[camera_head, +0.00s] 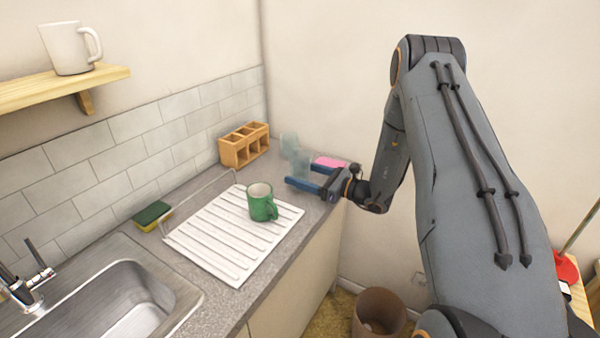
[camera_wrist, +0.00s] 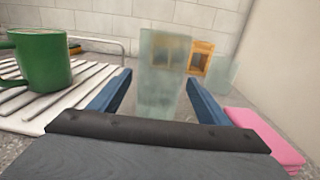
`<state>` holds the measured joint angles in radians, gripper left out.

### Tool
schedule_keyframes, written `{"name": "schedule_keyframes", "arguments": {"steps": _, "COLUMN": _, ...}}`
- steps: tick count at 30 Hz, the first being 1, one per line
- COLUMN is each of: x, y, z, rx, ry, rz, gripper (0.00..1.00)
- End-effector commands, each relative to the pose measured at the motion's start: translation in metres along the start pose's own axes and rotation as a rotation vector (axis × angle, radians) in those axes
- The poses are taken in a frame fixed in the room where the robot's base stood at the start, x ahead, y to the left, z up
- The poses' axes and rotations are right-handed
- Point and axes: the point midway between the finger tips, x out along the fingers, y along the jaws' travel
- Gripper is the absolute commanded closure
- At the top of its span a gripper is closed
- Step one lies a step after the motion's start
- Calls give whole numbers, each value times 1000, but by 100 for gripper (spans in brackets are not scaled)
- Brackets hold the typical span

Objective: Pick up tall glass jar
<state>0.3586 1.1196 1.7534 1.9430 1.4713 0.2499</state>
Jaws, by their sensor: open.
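A tall, pale translucent glass jar (camera_wrist: 160,85) stands upright on the grey counter in the wrist view. It lies between and just ahead of the two blue fingers of my gripper (camera_wrist: 160,88), which is open and empty. In the head view the jar (camera_head: 301,163) is partly hidden by my gripper (camera_head: 304,183) at the counter's far end. I cannot tell whether the fingers touch it. A second pale glass (camera_wrist: 223,75) stands behind it to the right, and shows faintly in the head view (camera_head: 289,143).
A green mug (camera_head: 262,203) stands on the white drainboard (camera_head: 215,238), left of my gripper. A pink item (camera_wrist: 262,138) lies close to the right finger. A wooden compartment holder (camera_head: 243,147) is against the tiled wall. A sponge (camera_head: 152,215) and sink (camera_head: 110,305) are farther left.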

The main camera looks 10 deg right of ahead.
Motion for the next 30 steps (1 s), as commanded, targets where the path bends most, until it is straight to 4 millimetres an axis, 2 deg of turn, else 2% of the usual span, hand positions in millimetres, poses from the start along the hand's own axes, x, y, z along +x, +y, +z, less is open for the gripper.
{"name": "schedule_keyframes", "arguments": {"steps": 9, "x": 40, "y": 2, "z": 4, "rx": -1, "ry": 0, "rz": 3, "gripper": 30}}
{"name": "schedule_keyframes", "arguments": {"steps": 19, "x": 45, "y": 1, "z": 2, "rx": 0, "ry": 0, "rz": 1, "gripper": 31}}
{"name": "schedule_keyframes", "arguments": {"steps": 28, "x": 45, "y": 1, "z": 2, "rx": 0, "ry": 0, "rz": 1, "gripper": 82}}
{"name": "schedule_keyframes", "arguments": {"steps": 30, "x": 45, "y": 1, "z": 3, "rx": -1, "ry": -1, "rz": 1, "gripper": 83}}
